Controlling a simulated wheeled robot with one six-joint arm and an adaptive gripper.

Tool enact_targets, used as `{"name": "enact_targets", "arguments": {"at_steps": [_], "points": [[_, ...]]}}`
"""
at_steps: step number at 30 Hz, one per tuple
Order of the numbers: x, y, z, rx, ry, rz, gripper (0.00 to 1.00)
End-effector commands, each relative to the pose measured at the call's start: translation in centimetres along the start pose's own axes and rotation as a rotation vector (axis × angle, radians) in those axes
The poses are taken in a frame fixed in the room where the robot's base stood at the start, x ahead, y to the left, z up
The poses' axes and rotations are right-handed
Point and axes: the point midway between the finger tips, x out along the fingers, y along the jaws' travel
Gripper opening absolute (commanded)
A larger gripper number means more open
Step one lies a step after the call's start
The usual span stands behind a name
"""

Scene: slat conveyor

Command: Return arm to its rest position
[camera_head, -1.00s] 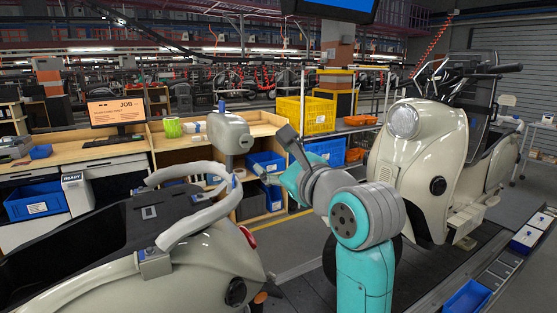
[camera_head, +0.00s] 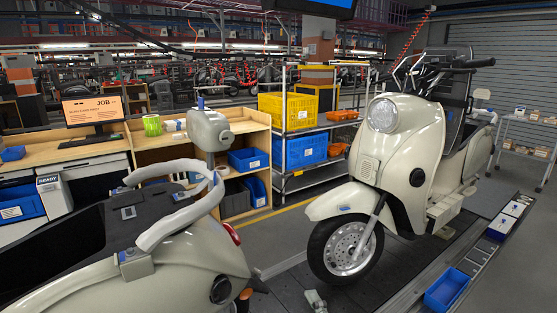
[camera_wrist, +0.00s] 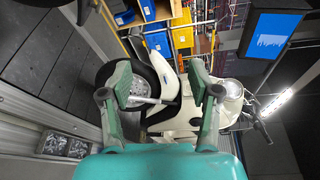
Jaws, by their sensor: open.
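My gripper (camera_wrist: 158,75) shows in the wrist view with its two green-grey fingers spread wide apart. Nothing is held between them; only the distant scene shows through the gap. The wrist view is turned on its side. A cream scooter (camera_wrist: 185,112) with its dark front wheel (camera_wrist: 112,76) lies beyond the fingers, apart from them. In the head view my arm is out of sight, except perhaps a small grey part at the bottom edge that I cannot identify for sure.
The cream scooter (camera_head: 402,145) stands upright on the dark conveyor at right. Another scooter body (camera_head: 165,262) fills the near left. A blue bin (camera_head: 446,290) lies at the conveyor's right edge. A wooden workbench (camera_head: 165,142) and a shelf with yellow crates (camera_head: 288,110) stand behind.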

Motion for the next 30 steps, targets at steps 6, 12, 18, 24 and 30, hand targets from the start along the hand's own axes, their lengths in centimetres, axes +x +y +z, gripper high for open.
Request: {"name": "enact_targets", "arguments": {"at_steps": [6,12,18,24,30], "points": [[-5.5,6.3,-2.2,-0.218,0.067,0.032,0.62],[-11.0,10.7,-3.5,-0.43,0.117,0.066,0.62],[-17.0,14.1,-4.2,-0.647,0.156,0.112,0.62],[-23.2,16.4,-4.4,-0.869,0.18,0.165,0.62],[-29.4,17.8,-3.9,-1.093,0.189,0.224,0.62]]}}
